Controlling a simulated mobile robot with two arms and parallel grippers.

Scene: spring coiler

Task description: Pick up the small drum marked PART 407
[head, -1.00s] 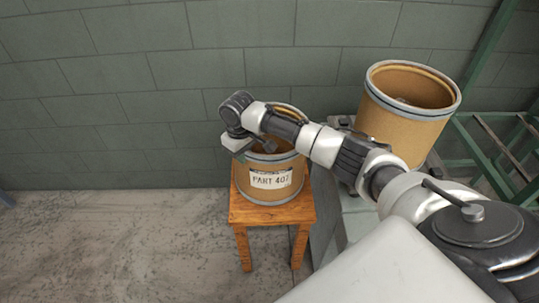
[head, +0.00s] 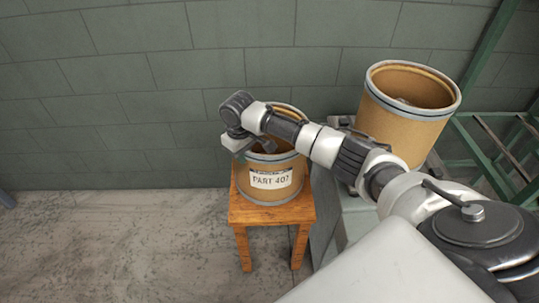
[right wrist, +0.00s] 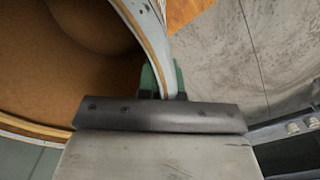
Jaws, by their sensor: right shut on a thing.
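The small drum (head: 270,181) is tan with a grey metal rim and a white label reading PART 407. It stands upright and open-topped on a wooden stool (head: 275,216). My right gripper (head: 246,152) is at the drum's near-left rim, partly hidden by its own wrist. In the right wrist view, the green fingertips (right wrist: 162,78) sit on both sides of the rim (right wrist: 154,30), one inside the drum and one outside. The gripper is shut on this rim. My left gripper is not in view.
A larger open drum (head: 405,115) stands to the right on grey equipment (head: 350,213). Green metal framing (head: 490,150) is at the far right. A block wall (head: 130,95) is close behind. The floor left of the stool (head: 110,245) is clear.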

